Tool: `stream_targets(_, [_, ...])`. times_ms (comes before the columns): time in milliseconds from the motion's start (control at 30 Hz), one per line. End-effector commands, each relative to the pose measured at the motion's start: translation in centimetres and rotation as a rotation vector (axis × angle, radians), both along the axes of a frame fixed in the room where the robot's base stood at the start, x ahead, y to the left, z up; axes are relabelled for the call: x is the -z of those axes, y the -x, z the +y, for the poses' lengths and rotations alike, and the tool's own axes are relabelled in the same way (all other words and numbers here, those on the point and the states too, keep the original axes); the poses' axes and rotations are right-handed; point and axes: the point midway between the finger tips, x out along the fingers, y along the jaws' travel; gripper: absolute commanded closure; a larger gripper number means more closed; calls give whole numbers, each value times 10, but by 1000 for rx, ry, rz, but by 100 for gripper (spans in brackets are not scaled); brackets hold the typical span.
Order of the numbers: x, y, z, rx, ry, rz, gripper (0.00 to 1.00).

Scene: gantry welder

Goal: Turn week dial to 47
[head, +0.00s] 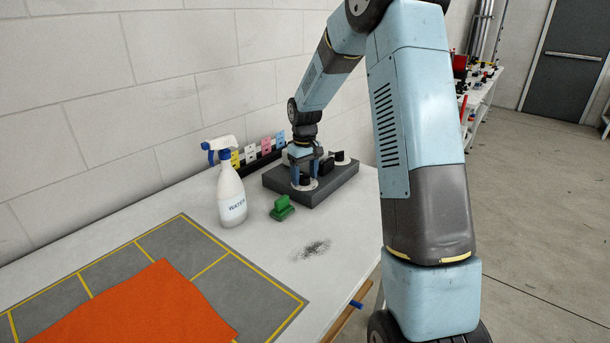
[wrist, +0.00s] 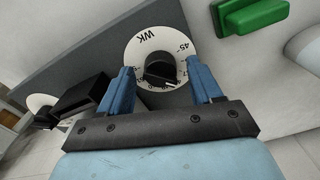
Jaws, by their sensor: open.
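The week dial (wrist: 152,46) is a white disc marked WK, with a 45 and other small partly hidden numbers, on a dark grey box (head: 333,184). Its black knob (wrist: 161,74) has a white pointer line; the number it points at cannot be read. In the head view the dial's disc (head: 296,186) shows under my gripper (head: 305,171). In the wrist view my gripper (wrist: 161,82) is open, its blue fingers on either side of the knob, apart from it.
A black block (wrist: 82,98) and a second dial (head: 346,161) are on the same box. A green block (head: 282,209) and a white spray bottle (head: 231,196) stand nearby. An orange cloth (head: 130,305) lies on a grey mat at the front left.

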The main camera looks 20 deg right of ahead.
Motion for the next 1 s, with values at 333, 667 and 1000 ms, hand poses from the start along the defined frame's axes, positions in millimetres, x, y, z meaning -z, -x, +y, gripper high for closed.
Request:
stream_targets(333, [-52,-1,0,1,0,-4,36])
stream_targets(667, [-112,-1,0,0,0,-3,36])
stream_targets(1000, [-135,-1,0,1,0,0,36])
